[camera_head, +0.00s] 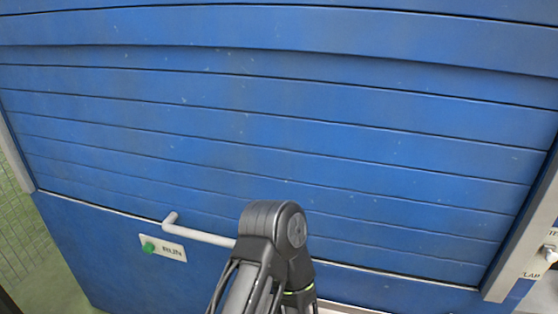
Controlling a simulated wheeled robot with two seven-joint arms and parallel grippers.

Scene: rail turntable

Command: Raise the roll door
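The blue roll door (270,120), made of horizontal slats, fills most of the view. Its lower edge runs down from the left to the lower right. A light grey bar handle (205,236) stands out near this lower edge, left of centre. Its right part goes out of sight behind one of my arms. That dark arm rises from the bottom centre. I cannot tell which arm it is. No gripper fingers show, so any grasp on the handle is hidden.
Below the door is a blue panel (85,245) with a green button (148,247) beside a "RUN" label (172,251). A pale frame post (525,245) with a small knob (549,253) stands at right. Green wire mesh (22,215) is at left.

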